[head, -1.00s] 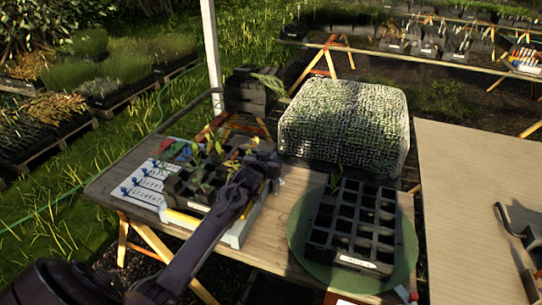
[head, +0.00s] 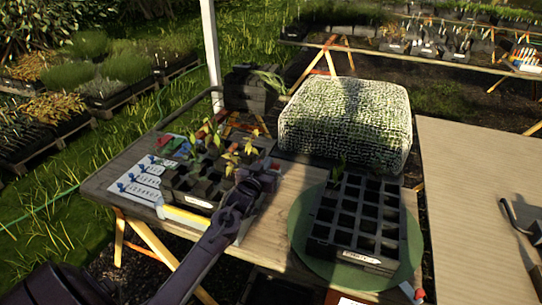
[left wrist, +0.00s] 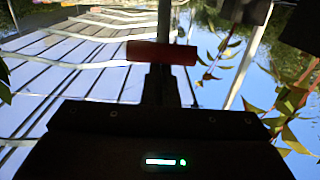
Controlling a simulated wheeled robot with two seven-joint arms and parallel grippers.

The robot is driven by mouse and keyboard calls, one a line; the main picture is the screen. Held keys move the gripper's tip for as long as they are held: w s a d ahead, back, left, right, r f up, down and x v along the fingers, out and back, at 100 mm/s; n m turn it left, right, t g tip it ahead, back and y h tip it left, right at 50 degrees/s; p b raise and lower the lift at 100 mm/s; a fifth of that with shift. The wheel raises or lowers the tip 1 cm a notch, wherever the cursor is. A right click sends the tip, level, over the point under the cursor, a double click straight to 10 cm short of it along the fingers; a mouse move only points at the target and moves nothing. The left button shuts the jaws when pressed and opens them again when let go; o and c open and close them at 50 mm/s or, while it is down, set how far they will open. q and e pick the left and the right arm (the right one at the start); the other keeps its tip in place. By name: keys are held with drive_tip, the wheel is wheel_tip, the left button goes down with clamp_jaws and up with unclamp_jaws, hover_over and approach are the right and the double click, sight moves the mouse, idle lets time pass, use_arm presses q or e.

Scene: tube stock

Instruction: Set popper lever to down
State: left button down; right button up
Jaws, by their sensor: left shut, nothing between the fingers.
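My left gripper (head: 265,165) is shut and empty, by the right edge of the black cell tray (head: 192,187) with seedlings on the wooden bench. In the left wrist view its dark fingers (left wrist: 162,85) point at a red bar (left wrist: 160,53) that lies crosswise at their tips. The bar looks like the popper lever's handle, but I cannot be sure. Whether the fingers touch it I cannot tell. In the head view my gripper and the plants hide this spot, so the lever's position is unclear. My right gripper is out of view.
A second black cell tray (head: 360,220) sits on a round green disc (head: 300,240) to the right. A mesh-like green block (head: 345,125) stands behind. A white panel with blue pins (head: 140,180) lies at left. The tan board (head: 470,200) is mostly clear.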

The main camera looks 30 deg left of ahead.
use_arm(q)
drive_tip(key=s+d+f+t+b, duration=0.1)
drive_tip(key=s+f+t+b, duration=0.1)
drive_tip(key=f+b, duration=0.3)
drive_tip(key=s+f+t+y+b, duration=0.1)
drive_tip(key=s+f+b, duration=0.4)
drive_tip(key=f, duration=0.3)
drive_tip(key=shift+s+d+t+b, duration=0.3)
drive_tip(key=shift+d+t+b, duration=0.1)
drive_tip(key=shift+b, duration=0.2)
drive_tip(key=shift+r, duration=0.15)
